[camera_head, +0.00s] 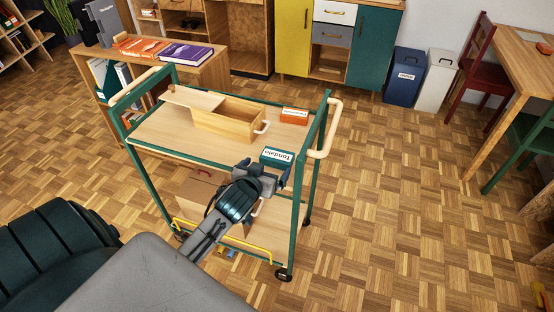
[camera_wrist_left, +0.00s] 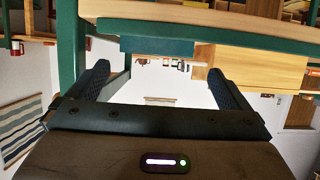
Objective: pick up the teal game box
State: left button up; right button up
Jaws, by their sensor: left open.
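The teal game box (camera_head: 278,157) lies on the near right part of the wooden top of a green-framed trolley (camera_head: 165,135), with a white label facing up. My left gripper (camera_head: 265,171) is open and empty, just on the near side of the box. In the left wrist view, which looks upside down, the teal box (camera_wrist_left: 157,45) lies beyond and between the two spread fingers of the left gripper (camera_wrist_left: 158,73). The fingers do not seem to hold it. The right gripper is not in view.
A wooden box (camera_head: 225,120) with its lid slid partly off stands on the trolley top. A small orange box (camera_head: 294,116) lies behind the teal one. Green posts and a pale handle (camera_head: 325,140) rise at the trolley's right end.

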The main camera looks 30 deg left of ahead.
aim_at(275, 159)
pick_arm(q)
jog(key=x, duration=0.3)
jog(key=shift+w+d, duration=0.1)
jog(key=shift+w, duration=0.05)
jog(key=p+x, duration=0.1)
jog(key=x, duration=0.4)
jog(key=shift+d, duration=0.1)
jog(key=shift+w+f, duration=0.1)
jog(key=shift+w, duration=0.05)
jog(key=c, duration=0.8)
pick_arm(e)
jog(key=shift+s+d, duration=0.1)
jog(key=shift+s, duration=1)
